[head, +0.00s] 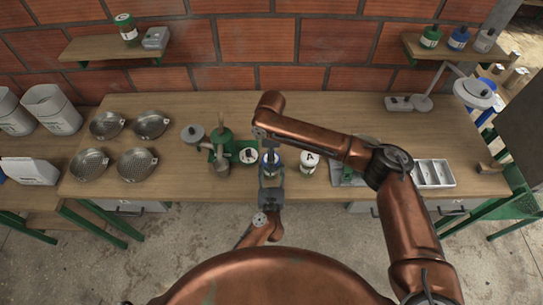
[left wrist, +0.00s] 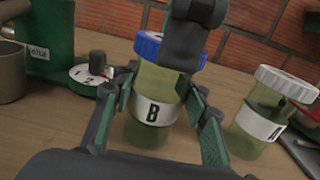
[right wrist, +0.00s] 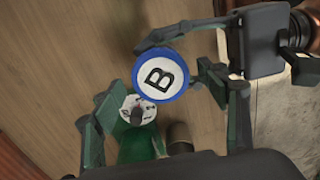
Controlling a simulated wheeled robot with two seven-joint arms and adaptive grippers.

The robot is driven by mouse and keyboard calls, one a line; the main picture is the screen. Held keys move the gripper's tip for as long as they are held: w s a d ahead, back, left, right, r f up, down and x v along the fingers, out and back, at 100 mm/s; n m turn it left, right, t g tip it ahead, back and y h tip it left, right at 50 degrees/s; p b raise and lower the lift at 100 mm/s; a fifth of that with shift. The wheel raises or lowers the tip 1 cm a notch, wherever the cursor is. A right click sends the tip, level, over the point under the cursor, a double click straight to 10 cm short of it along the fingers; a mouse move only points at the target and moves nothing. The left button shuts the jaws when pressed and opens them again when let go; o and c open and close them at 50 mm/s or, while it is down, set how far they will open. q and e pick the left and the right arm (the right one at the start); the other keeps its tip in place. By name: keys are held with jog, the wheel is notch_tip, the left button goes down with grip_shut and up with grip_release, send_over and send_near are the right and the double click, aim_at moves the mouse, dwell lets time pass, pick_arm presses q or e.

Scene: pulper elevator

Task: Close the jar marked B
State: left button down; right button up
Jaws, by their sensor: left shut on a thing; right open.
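Jar B (left wrist: 152,110) is greenish and see-through with a white "B" label, and stands upright on the table. Its blue lid (right wrist: 160,76), marked B on top, sits on the jar's mouth; I cannot tell how tight it is. My left gripper (left wrist: 165,120) is shut around the jar's body, one finger on each side. In the head view the jar (head: 269,170) is partly hidden by my grippers. My right gripper (right wrist: 165,125) is open and points down above the lid, with nothing between its fingers. One of its fingers also shows over the lid in the left wrist view (left wrist: 195,20).
Jar A (head: 309,160), with a white lid, stands just right of jar B. A green machine (head: 220,148) with a numbered dial (left wrist: 92,75) is close on the left. Metal strainers (head: 136,163) lie farther left. A white tray (head: 434,173) lies at the right.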

notch_tip(320, 180, up, 12)
dwell(0.7)
pick_arm(q)
jog(key=c, duration=1)
grip_release()
jog(key=shift+c, duration=0.2)
jog(key=shift+s, duration=0.1)
jog(key=s, duration=1.1)
jog(key=shift+s, duration=0.4)
